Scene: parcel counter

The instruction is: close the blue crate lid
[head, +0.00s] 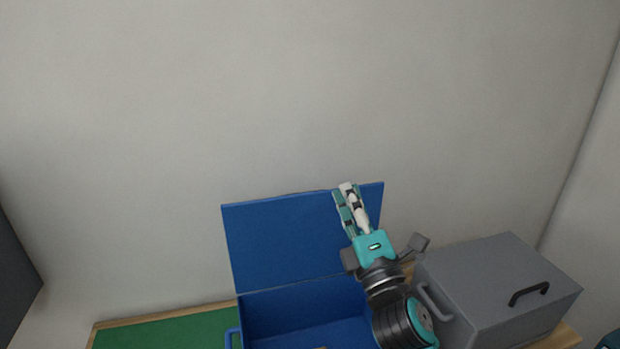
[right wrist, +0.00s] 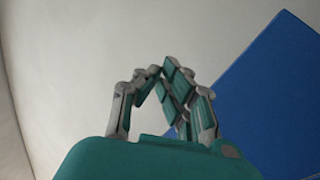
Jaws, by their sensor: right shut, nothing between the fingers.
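The blue crate (head: 232,339) stands on the counter at the bottom middle of the head view, its front cut off by the frame edge. Its blue lid (head: 280,240) stands open, upright along the crate's back edge. My right gripper (head: 346,188) is shut and empty. In the head view it overlaps the lid's upper right part; whether it touches the lid I cannot tell. In the right wrist view the shut fingers (right wrist: 160,75) point at the wall, with the blue lid (right wrist: 265,100) to their right. My left gripper is not in view.
A green mat (head: 170,332) lies on the counter left of the crate. A pale wall (head: 250,100) rises behind. A dark grey panel (head: 12,275) is at the far left.

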